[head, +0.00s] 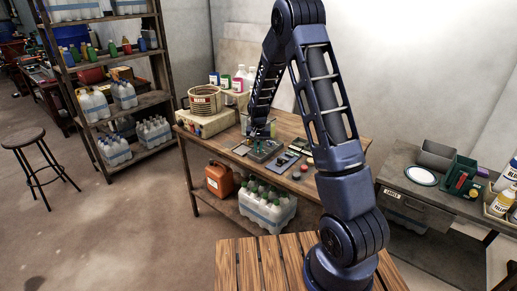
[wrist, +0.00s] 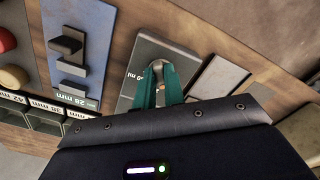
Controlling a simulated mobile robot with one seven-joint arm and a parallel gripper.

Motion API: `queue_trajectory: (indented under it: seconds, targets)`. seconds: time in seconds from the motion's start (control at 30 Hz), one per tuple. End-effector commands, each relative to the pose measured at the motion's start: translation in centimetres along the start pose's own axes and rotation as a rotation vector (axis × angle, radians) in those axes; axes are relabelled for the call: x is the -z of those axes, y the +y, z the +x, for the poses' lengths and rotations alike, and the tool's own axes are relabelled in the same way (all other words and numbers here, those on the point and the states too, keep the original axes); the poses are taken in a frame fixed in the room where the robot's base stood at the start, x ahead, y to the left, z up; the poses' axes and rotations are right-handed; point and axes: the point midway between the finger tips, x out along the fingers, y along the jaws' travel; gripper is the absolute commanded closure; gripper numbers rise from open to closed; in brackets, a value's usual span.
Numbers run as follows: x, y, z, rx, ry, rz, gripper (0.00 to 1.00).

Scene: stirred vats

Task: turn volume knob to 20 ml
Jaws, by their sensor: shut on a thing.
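In the wrist view a grey plate (wrist: 150,48) is fixed on the wooden bench top. The volume knob (wrist: 158,67) is a small pale knob on it, mostly hidden between my fingers. My gripper (wrist: 159,72), with teal fingertips, is shut on the knob. A label (wrist: 134,75) left of the knob ends in "ml"; its full number is not legible. The knob's pointer and setting are hidden. In the head view my gripper (head: 262,133) is small and dark over the workbench (head: 335,143).
A blue plate (wrist: 80,25) with black levers and a "28 mm" label lies left of the grey plate. A framed pale plate (wrist: 217,82) lies close on the right.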

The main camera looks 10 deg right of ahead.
Motion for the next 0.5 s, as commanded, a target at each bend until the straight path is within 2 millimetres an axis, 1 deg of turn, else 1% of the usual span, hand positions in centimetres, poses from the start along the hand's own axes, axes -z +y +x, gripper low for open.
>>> queue_trajectory:
  seconds: [0.3, 0.5]
  targets:
    - [-0.01, -0.18, -0.03, 0.0, 0.0, 0.291, 1.0]
    - [0.01, -0.21, -0.02, 0.0, 0.0, 0.445, 1.0]
